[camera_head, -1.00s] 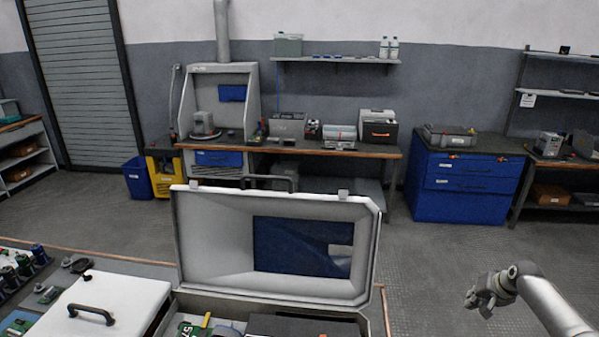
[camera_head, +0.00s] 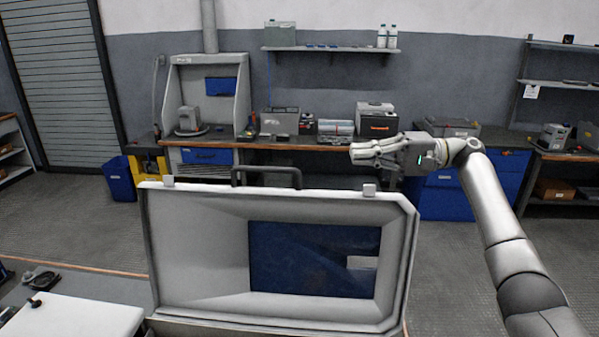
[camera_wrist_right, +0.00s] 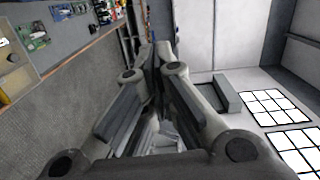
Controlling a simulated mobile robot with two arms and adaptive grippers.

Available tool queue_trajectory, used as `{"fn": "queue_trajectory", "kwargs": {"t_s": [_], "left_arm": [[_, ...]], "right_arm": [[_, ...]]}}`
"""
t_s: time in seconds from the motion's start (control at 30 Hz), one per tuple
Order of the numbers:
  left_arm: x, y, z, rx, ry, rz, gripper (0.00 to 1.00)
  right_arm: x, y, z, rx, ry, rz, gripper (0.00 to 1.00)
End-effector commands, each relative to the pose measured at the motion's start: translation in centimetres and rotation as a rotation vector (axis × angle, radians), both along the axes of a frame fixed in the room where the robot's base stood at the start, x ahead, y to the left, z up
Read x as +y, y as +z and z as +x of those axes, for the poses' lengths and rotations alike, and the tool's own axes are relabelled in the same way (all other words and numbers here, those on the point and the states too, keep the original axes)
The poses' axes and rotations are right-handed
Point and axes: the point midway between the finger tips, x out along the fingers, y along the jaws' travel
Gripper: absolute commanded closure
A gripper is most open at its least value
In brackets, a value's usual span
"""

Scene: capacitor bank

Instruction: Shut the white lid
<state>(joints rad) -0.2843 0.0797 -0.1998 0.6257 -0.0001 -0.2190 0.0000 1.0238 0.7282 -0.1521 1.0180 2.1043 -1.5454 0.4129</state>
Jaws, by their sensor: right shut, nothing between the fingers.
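The white lid (camera_head: 200,240) stands open and upright in the head view, its pale inner side with a dark blue panel (camera_head: 310,258) facing me. A dark handle (camera_head: 266,174) and two small latches show along its top edge. The case below it is mostly out of frame. My right gripper (camera_head: 356,153) is shut and empty, with its fingers pointing left. In the picture it is above the lid's top right corner, apart from it. In the right wrist view the fingers (camera_wrist_right: 158,55) come together with nothing between them. My left gripper is not in view.
A white panel with a dark knob (camera_head: 80,318) lies at lower left, beside the case. A workbench (camera_head: 320,154) with equipment, a blue drawer cabinet (camera_head: 450,200) and a blue bin (camera_head: 118,180) stand behind. Open floor (camera_head: 455,260) shows right of the lid.

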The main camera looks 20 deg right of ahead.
Motion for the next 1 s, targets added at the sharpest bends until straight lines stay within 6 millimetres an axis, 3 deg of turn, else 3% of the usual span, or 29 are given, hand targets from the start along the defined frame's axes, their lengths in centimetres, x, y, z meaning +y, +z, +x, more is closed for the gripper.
{"fn": "queue_trajectory", "kwargs": {"t_s": [0.17,0.4,0.53,0.7,0.9,1.0], "left_arm": [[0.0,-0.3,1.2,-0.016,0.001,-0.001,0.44],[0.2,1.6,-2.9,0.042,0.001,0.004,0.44],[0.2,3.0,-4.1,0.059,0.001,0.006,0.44],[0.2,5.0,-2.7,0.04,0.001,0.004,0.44],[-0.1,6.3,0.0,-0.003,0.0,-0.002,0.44],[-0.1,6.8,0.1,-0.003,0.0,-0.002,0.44]], "right_arm": [[0.7,-0.1,0.0,-0.007,0.013,0.007,1.0],[4.0,0.3,1.1,-0.006,0.014,0.008,1.0],[6.8,0.3,2.0,-0.004,0.014,0.007,1.0],[10.4,0.3,3.1,-0.004,0.015,0.007,1.0],[11.1,-0.3,1.1,-0.004,0.011,0.004,1.0],[11.5,-0.4,0.4,-0.005,0.01,0.005,1.0]]}}
